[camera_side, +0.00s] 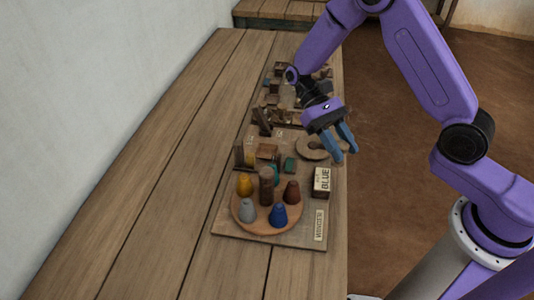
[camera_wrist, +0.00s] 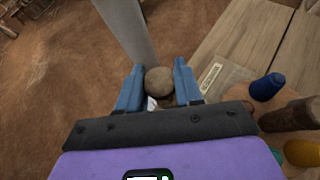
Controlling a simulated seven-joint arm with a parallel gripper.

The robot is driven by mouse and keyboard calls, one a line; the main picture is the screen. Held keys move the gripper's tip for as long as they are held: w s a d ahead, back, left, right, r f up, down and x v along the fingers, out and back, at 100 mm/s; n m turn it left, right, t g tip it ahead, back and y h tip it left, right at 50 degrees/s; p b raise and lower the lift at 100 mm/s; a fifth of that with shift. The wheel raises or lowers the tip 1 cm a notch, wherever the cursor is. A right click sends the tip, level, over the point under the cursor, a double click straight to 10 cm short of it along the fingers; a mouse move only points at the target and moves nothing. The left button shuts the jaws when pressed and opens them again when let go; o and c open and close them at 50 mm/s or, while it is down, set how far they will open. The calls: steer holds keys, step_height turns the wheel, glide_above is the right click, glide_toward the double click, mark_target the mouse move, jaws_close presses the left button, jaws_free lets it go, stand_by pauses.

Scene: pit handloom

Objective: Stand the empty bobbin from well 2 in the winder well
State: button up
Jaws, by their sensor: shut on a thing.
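My gripper (camera_side: 343,146) is in the air over the board's right edge in the side view. In the wrist view its blue fingers (camera_wrist: 159,85) are shut on a brown, round-ended piece (camera_wrist: 160,79), which I take to be the empty bobbin. The side view hardly shows this piece between the fingers. A pale wooden disc (camera_side: 311,148) with a dark centre lies on the board just left of the fingers; I cannot tell whether it holds the winder well. I cannot make out which place is well 2.
A round wooden tray (camera_side: 238,219) holds several coloured cones, including a blue one (camera_side: 279,215), around a brown post (camera_side: 266,186). A block marked BLUE (camera_side: 321,182) stands beside it. Small wooden parts crowd the board behind. The bench's left side (camera_side: 150,170) is clear.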

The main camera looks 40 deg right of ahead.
steer(key=w+a+r+m+t+y, duration=0.1)
steer(key=w+a+m+t+y, duration=0.15)
steer(key=a+m+y, duration=0.35)
step_height(320, 180, up, 6)
steer(key=m+t+y, duration=0.5)
steer(key=m+t, duration=1)
steer(key=m, duration=0.1)
glide_above(267, 154)
steer(key=shift+m, duration=0.3)
steer(key=shift+f, duration=8.25)
steer(key=shift+f, duration=0.15)
steer(key=o, duration=1)
